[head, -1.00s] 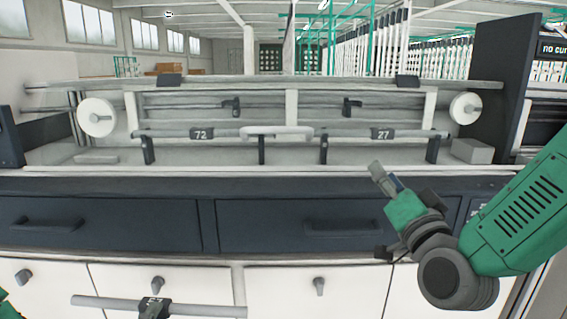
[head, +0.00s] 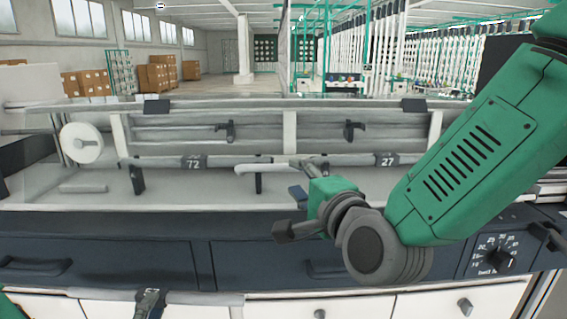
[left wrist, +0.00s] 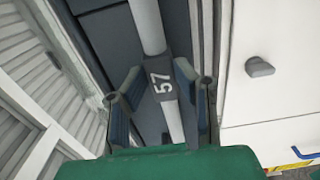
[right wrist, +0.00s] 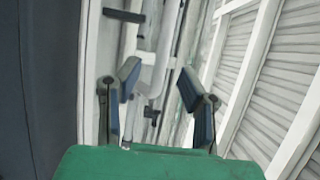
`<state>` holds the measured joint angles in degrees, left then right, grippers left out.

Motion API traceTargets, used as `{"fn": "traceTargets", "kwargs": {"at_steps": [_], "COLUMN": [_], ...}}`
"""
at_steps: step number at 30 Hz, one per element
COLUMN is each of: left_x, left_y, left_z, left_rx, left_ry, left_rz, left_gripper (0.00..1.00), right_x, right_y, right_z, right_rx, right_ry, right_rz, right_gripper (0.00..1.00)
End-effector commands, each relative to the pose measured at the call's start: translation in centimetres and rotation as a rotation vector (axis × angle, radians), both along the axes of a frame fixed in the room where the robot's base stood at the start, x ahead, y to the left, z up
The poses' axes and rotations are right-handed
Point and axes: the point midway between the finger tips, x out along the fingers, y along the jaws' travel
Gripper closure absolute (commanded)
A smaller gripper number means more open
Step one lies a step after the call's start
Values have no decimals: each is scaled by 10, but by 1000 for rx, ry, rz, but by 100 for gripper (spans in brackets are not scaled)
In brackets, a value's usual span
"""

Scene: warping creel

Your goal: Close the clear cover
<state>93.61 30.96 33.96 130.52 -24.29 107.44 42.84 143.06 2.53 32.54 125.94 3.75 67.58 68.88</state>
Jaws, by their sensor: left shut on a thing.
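The clear cover (head: 70,185) appears as a faint see-through panel at the front of the long machine; its exact angle is hard to tell. A white handle bar (head: 262,168) runs along the middle, between the rods tagged 72 (head: 193,161) and 27 (head: 387,159). My right gripper (head: 305,182) is at the right end of this handle. In the right wrist view its fingers (right wrist: 157,95) are apart, with a pale bar beyond or between them; contact cannot be told. My left gripper (head: 150,303) is shut on a grey rod tagged 57 (left wrist: 162,85), low in front of the drawers.
Dark drawers (head: 95,265) and white cupboard fronts with knobs (head: 465,306) lie below the machine. A white reel (head: 82,143) is at its left end. A dial (head: 498,259) sits at lower right. Boxes and yarn racks stand far behind.

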Motion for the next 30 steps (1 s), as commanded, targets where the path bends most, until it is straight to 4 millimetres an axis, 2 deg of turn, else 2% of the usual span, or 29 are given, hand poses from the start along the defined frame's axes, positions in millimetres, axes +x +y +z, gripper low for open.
{"fn": "traceTargets", "kwargs": {"at_steps": [3,9,21,22,24,25,30], "left_x": [0,0,0,0,0,0,0], "left_y": [2,2,0,0,0,0,1], "left_z": [7,12,13,13,13,13,13], "left_rx": [-2,-2,0,0,0,0,-1], "left_ry": [-2,-3,-2,-2,-2,-2,-3], "left_rz": [1,0,0,1,1,0,0], "left_gripper": [100,100,100,100,100,100,100], "right_x": [21,44,52,52,52,52,51], "right_y": [12,21,21,21,21,21,23], "right_z": [1,0,-1,-1,-1,-1,-2], "right_rx": [-4,-3,-1,-1,-1,-1,-3], "right_ry": [-2,-2,-2,-1,-1,-2,-1], "right_rz": [1,0,0,0,0,0,-1], "right_gripper": [66,66,66,73,97,100,100]}}
